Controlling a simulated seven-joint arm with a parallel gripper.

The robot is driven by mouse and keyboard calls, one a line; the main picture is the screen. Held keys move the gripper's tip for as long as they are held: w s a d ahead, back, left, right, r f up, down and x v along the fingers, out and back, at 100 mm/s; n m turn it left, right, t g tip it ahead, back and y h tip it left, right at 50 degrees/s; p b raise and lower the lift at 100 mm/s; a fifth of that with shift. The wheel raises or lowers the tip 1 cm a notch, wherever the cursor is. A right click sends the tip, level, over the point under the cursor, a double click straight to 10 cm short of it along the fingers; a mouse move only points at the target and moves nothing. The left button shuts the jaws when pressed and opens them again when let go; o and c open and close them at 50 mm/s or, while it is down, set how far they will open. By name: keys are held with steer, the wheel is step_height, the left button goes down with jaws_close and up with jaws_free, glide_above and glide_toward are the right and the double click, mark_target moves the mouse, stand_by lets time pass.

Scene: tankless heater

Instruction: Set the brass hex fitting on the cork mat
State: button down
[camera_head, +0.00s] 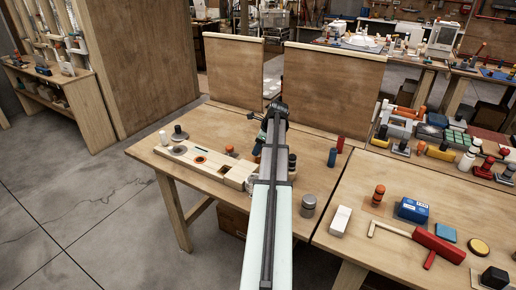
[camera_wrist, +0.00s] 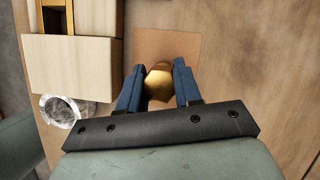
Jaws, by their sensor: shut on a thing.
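The brass hex fitting (camera_wrist: 158,84) is between the two blue fingers of my gripper (camera_wrist: 158,82) in the wrist view, and the gripper is shut on it. Behind and below it in that view lies a flat brown square, the cork mat (camera_wrist: 168,45), on the table. The fitting overlaps the mat's near part in the picture; I cannot tell whether it touches the mat. In the head view my arm hides the fitting and the mat, and my gripper (camera_head: 262,140) shows only in part.
A pale wooden block (camera_wrist: 72,68) stands left of the gripper, with a shiny metal round piece (camera_wrist: 62,110) beside it. In the head view, a long wooden board (camera_head: 205,165), a blue cylinder (camera_head: 332,157) and a grey cylinder (camera_head: 308,205) stand near my arm.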

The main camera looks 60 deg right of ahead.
steer(key=shift+f, duration=0.1)
steer(key=c, duration=0.8)
jaws_free()
steer(key=v, duration=1.2)
